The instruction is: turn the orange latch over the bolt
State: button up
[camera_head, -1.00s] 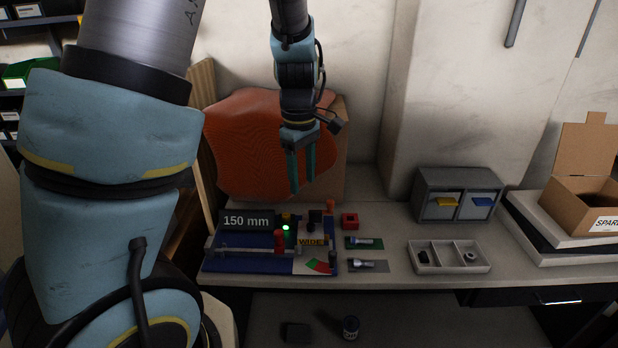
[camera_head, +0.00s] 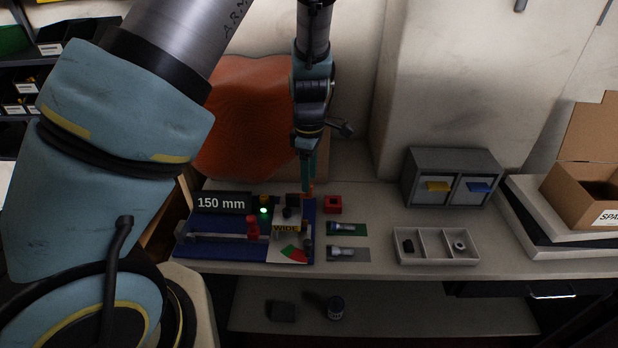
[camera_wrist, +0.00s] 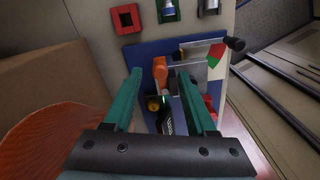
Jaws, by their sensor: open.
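In the head view only a small part of the latch (camera_head: 309,188) shows below my fingertips. My gripper (camera_wrist: 158,74) is open, with its two teal fingers on either side of the latch in the wrist view. In the head view my gripper (camera_head: 308,178) points down at the board's back right corner. I cannot tell whether the fingers touch the latch. The bolt cannot be clearly made out near the latch.
The board carries a "150 mm" display (camera_head: 221,203), a red slider post (camera_head: 252,228) and a green light (camera_head: 264,212). Bolts on small plates (camera_head: 348,229), a divided tray (camera_head: 436,233) and a grey cabinet (camera_head: 451,163) lie further right.

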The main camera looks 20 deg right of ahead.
jog(key=shift+f, duration=0.95)
jog(key=shift+c, duration=0.2)
grip_shut()
